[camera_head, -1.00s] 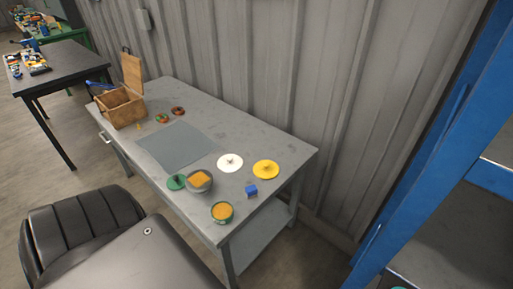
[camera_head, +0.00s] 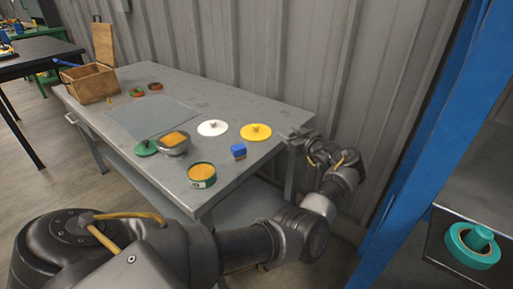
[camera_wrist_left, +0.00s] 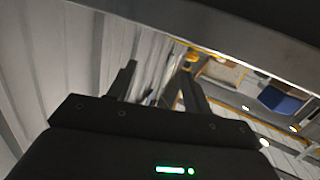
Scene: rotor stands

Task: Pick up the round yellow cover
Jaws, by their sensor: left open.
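The round yellow cover (camera_head: 256,132) lies flat near the right end of the grey table (camera_head: 235,98), with a small knob on top. My left arm reaches across the front, and its gripper (camera_head: 293,138) is just right of the cover, at the table's right edge. The gripper looks apart from the cover. In the left wrist view the two fingers (camera_wrist_left: 158,82) are spread with nothing held between them. The view there is tilted, and I cannot clearly make out the cover. My right gripper is not in view.
A white disc (camera_head: 212,128), a blue block (camera_head: 238,151), a green tin (camera_head: 202,174) and a grey bowl (camera_head: 174,146) stand near the cover. A wooden box (camera_head: 88,84) is at the far left. A corrugated wall (camera_head: 230,40) and blue post (camera_head: 430,140) border the right side.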

